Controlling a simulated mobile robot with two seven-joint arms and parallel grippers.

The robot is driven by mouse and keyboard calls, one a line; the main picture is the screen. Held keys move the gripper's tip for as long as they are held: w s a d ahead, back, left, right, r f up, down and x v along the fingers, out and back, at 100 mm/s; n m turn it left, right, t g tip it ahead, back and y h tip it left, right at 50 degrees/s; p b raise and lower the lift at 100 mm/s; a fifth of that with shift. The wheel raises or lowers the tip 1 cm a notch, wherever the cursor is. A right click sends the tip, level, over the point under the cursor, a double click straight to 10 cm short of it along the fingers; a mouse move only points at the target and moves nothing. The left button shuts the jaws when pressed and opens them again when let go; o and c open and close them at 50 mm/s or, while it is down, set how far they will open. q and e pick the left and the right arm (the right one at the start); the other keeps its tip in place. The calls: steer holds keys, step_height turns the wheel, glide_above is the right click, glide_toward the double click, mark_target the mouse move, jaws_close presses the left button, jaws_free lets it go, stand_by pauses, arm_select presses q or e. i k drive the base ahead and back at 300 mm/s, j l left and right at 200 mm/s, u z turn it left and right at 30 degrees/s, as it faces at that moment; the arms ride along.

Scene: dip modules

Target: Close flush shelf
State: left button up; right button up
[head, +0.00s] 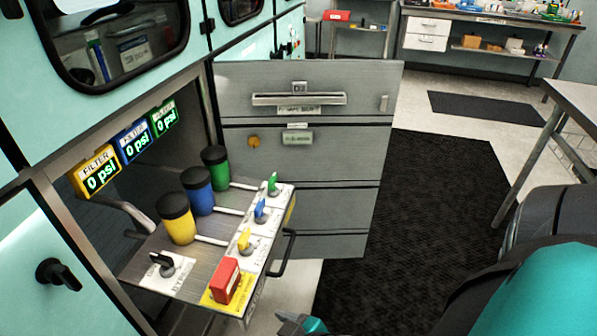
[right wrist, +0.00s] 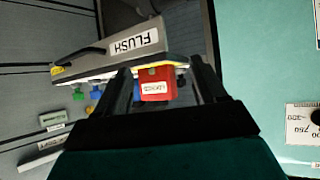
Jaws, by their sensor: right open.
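The flush shelf (head: 215,245) is pulled out of its grey bay in the head view, with a black handle (head: 286,254) on its front. It carries yellow (head: 177,220), blue (head: 198,190) and green (head: 215,168) canisters, small coloured valves and a red block (head: 225,280) near the front corner. In the right wrist view the shelf front (right wrist: 115,52) shows an upside-down FLUSH label. My right gripper (right wrist: 162,75) is open there, its fingers apart, with the red block (right wrist: 158,84) visible between them; contact cannot be told. My left gripper is out of view.
A black mat (head: 420,210) covers the floor to the right. A metal table (head: 575,98) stands at the right edge.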

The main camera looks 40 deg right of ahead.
mark_target(201, 225)
steer(key=z, duration=1.1)
steer(key=i+u, duration=0.15)
steer(key=u, duration=0.3)
steer(key=i+l+u, duration=0.15)
steer(key=u, duration=0.3)
